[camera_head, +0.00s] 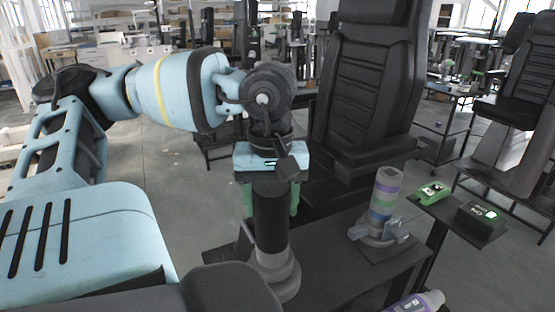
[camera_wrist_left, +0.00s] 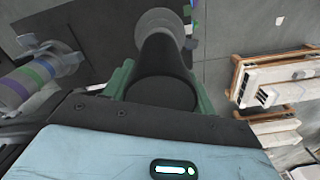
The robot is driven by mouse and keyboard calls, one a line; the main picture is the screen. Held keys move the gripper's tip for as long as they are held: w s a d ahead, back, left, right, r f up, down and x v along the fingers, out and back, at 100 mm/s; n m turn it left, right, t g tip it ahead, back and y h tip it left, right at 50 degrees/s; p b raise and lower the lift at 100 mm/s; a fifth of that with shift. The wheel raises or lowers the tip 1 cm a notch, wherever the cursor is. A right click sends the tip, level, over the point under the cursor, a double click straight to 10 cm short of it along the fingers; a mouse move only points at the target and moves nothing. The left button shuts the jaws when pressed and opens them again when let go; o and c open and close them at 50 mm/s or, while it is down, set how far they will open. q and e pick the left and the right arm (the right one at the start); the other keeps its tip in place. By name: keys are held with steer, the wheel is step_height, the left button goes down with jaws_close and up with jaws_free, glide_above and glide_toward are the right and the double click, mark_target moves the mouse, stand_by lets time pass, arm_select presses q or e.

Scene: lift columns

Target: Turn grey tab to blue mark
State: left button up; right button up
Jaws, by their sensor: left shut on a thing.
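My left gripper (camera_head: 271,203) has green fingers on both sides of a black column (camera_head: 271,225) and is shut on it. The column stands upright on a round grey foot (camera_head: 276,272). In the left wrist view the black column (camera_wrist_left: 163,88) lies between the green fingers, with its grey foot (camera_wrist_left: 165,30) beyond. A column with purple, green and blue bands (camera_head: 384,195) stands to the right, apart from the gripper. Grey wing-like tabs (camera_head: 393,231) stick out at its base. The banded column also shows in the left wrist view (camera_wrist_left: 28,82). My right gripper is not in view.
Both columns stand on a dark table (camera_head: 335,260). A black seat (camera_head: 365,90) is close behind. A side stand at the right holds a green device (camera_head: 432,192) and a black box (camera_head: 480,220). A purple-and-green banded piece (camera_head: 418,302) shows at the bottom edge.

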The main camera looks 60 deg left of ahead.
arm_select(q)
steer(key=shift+m, duration=0.7)
steer(key=shift+r, duration=0.1)
steer(key=o, duration=1.4)
steer(key=shift+r+b, duration=0.35)
steer(key=shift+r, duration=3.5)
